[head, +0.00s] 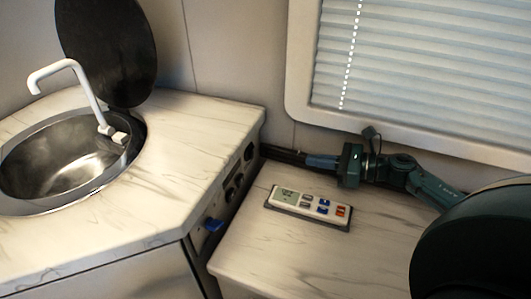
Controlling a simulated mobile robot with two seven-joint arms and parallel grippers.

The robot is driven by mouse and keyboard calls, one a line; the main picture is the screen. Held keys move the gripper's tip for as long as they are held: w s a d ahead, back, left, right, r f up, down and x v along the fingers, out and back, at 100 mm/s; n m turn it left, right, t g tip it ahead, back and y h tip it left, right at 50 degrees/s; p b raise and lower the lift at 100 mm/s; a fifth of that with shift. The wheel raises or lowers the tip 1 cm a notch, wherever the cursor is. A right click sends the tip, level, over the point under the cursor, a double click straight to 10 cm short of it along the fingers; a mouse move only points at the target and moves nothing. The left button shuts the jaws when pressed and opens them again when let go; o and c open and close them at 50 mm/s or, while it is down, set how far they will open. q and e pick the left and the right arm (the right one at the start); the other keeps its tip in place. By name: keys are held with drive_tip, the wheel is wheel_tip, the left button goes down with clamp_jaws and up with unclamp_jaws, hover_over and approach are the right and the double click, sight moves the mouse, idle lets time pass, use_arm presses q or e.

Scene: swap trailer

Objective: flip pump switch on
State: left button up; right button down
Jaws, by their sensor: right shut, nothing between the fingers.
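A white control panel (309,207) with a small display and several grey, blue and orange-red buttons lies on the lower counter. One of these may be the pump switch, but the labels are too small to read. The upper counter's side face also has a dark row of sockets or switches (233,187), with a blue part (213,224) below it. My right gripper (318,160) is shut and empty at the back of the lower counter, behind the control panel and apart from it. My left gripper is out of view.
A round steel sink (60,170) with a white tap (90,90) and a raised dark lid (108,50) is in the upper counter (190,110) at left. A window with a blind (420,70) is behind my right arm. The lower counter's front area (320,265) is clear.

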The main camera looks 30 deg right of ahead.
sight(253, 148)
drive_tip(key=x, duration=0.4)
drive_tip(key=p+x, duration=0.1)
drive_tip(key=x, duration=0.4)
drive_tip(key=r+x, duration=0.1)
drive_tip(key=x, duration=0.3)
drive_tip(key=shift+w+a+p, duration=0.3)
drive_tip(key=shift+w+p, duration=0.05)
drive_tip(key=shift+w, duration=0.1)
drive_tip(key=shift+w+a+r+b, duration=0.2)
drive_tip(key=shift+w+a+b, duration=0.05)
drive_tip(key=shift+w+b, duration=0.1)
drive_tip(key=b+v, duration=0.1)
drive_tip(key=v, duration=1.2)
drive_tip(key=shift+s, duration=0.2)
